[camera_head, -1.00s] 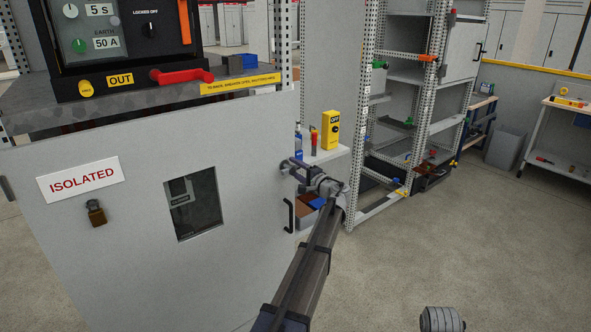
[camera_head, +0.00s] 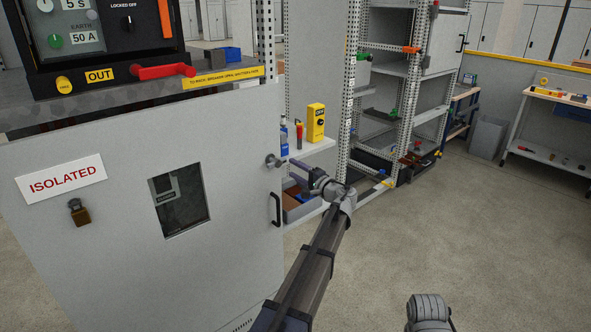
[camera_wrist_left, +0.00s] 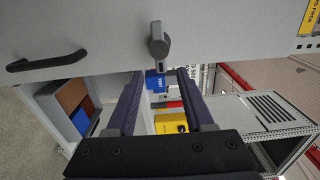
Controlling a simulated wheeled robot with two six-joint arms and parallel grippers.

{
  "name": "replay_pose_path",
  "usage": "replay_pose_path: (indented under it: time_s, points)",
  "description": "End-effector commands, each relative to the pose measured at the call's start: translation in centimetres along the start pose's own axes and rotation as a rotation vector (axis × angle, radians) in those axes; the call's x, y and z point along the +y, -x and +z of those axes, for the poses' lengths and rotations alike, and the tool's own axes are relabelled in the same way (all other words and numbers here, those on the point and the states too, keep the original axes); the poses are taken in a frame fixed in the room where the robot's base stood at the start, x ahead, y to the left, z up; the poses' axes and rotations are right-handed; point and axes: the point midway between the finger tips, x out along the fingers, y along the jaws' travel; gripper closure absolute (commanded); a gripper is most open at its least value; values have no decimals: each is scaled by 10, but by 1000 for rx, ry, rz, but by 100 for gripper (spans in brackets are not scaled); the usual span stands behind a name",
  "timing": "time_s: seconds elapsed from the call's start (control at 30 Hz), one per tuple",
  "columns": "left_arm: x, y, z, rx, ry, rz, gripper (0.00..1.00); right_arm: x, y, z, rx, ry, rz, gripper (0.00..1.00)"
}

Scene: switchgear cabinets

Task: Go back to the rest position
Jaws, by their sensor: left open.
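My left gripper (camera_head: 297,166) is just right of the grey cabinet door (camera_head: 120,220) and apart from its round latch knob (camera_head: 272,160). In the left wrist view its two dark fingers (camera_wrist_left: 160,85) are spread, with nothing between them. The latch handle (camera_wrist_left: 158,45) shows beyond the fingertips there. The door appears closed, with an ISOLATED sign (camera_head: 61,180) and a padlock (camera_head: 78,211) on it. My right gripper is not visible.
A black pull handle (camera_head: 276,209) sits on the door's right edge. A shelf beside it holds a yellow device (camera_head: 316,123). An open perforated rack (camera_head: 390,110) stands behind. A workbench (camera_head: 555,125) is at the far right.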

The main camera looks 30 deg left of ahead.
Motion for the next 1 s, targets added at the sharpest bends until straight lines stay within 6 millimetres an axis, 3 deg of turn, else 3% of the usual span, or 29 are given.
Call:
replay_pose_path:
  time_s: [0.23,0.37,0.47,0.7,0.9,1.0]
  points:
    - [0,2,1,0,4,7,48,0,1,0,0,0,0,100]
    - [10,33,14,-3,47,101,48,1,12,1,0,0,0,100]
    - [31,84,35,-13,107,270,48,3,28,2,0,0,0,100]
    - [92,238,91,-44,173,768,48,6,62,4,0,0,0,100]
    - [117,362,145,-66,126,1137,48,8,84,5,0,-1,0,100]
    - [121,409,169,-73,87,1277,48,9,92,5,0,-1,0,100]
